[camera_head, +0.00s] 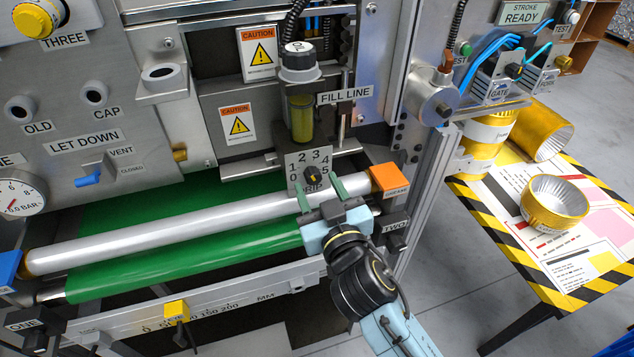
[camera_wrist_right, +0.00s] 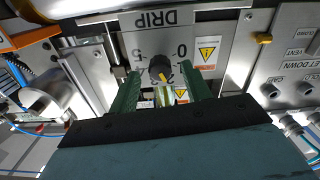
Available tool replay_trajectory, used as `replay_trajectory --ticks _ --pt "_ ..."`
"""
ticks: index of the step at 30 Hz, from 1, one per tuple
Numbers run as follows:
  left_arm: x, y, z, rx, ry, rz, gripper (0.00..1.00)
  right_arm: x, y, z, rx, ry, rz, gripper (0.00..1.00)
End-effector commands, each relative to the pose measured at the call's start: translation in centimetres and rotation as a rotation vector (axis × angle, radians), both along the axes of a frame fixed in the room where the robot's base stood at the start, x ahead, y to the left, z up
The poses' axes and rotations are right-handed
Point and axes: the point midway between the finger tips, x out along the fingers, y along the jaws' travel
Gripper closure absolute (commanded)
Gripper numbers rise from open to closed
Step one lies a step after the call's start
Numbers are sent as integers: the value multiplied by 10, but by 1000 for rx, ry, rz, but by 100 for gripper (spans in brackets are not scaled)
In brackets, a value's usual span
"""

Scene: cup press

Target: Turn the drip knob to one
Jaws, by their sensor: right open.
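The drip knob (camera_head: 313,174) is a small black knob on a grey plate (camera_head: 294,157) marked with numbers, above the rollers. In the right wrist view the knob (camera_wrist_right: 159,66) sits in the middle, with the plate's lettering upside down. Its pale pointer faces down, roughly toward the 2 and 3; the exact mark is unclear. My right gripper (camera_head: 321,192) is open just in front of the knob. Its green fingers stand on either side of the knob in the wrist view (camera_wrist_right: 162,82), with gaps showing. My left gripper is out of view.
A silver roller (camera_head: 180,219) and green belt (camera_head: 190,258) run below the plate. An orange grease block (camera_head: 389,180) is close to the right of my gripper. The fill-line cylinder (camera_head: 302,118) stands above the plate. A striped table (camera_head: 487,218) with gold cups is at the right.

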Motion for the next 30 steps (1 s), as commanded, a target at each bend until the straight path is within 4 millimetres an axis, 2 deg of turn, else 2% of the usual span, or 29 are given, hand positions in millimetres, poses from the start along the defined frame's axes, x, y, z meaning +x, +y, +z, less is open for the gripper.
replay_trajectory --ticks 6,14,24,30 --pt "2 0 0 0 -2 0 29 13 4 0 0 0 0 52" --pt "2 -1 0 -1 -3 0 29 13 4 0 0 0 0 52" --pt "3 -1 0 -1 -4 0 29 13 4 0 0 0 0 96" --pt "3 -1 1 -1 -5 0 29 13 4 0 -11 -4 0 96"
